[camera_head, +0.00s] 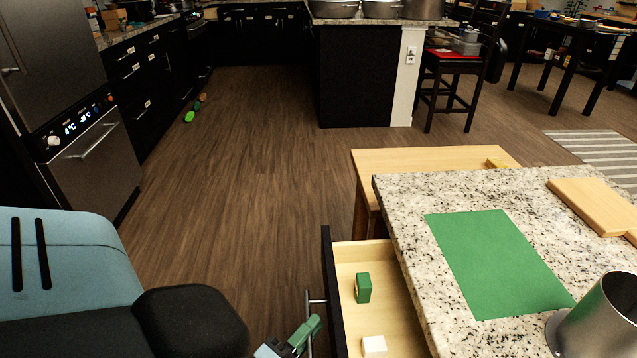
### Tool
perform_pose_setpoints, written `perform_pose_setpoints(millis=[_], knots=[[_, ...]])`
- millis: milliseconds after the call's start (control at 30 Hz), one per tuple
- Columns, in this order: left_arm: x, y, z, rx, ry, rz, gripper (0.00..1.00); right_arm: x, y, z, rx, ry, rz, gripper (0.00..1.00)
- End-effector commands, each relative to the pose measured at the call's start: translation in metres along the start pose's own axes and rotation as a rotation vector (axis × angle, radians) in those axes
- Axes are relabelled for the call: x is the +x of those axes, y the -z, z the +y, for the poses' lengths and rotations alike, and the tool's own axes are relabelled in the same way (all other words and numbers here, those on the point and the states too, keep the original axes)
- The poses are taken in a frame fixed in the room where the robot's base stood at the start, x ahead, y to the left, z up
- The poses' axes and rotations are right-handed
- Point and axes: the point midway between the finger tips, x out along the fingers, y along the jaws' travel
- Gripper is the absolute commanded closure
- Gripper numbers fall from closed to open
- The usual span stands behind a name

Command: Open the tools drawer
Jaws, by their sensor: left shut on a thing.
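A wooden drawer with a black front (328,270) stands open at the left side of the granite-topped counter (405,235). Inside it lie a green block (363,288) and a white block (374,346). The drawer's metal bar handle (310,299) is on the outer face of the front. My left gripper (308,334) is at the bottom edge of the view, shut on this handle; its lower part is cut off. My right gripper is not in view.
A green mat (498,263), wooden boards (597,206) and a metal pot (601,318) are on the countertop. A wooden surface (425,160) sits behind it. The wooden floor (240,180) left of the drawer is mostly clear.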

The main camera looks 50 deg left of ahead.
Motion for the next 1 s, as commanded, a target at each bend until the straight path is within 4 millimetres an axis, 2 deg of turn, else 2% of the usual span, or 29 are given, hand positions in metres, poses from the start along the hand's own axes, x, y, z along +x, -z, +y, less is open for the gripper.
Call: perform_pose_setpoints(millis=[267, 300, 433, 767, 867, 1000], knots=[[0.000, 0.000, 0.000, -0.001, 0.001, 0.001, 1.00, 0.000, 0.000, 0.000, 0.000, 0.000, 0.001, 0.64], [0.000, 0.000, -0.001, -0.001, 0.001, 0.001, 0.84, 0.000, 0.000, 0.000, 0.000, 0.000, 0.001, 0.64], [0.000, 0.000, 0.000, -0.001, 0.001, 0.001, 0.68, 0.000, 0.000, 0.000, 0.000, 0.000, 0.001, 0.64], [-0.003, 0.000, -0.001, 0.000, 0.002, 0.000, 0.68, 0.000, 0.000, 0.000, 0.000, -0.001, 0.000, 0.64], [-0.012, 0.000, -0.001, 0.002, 0.003, -0.001, 0.68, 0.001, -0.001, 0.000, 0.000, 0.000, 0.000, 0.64], [-0.035, 0.000, -0.002, 0.002, 0.005, 0.000, 0.68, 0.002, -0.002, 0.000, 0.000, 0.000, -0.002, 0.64]])
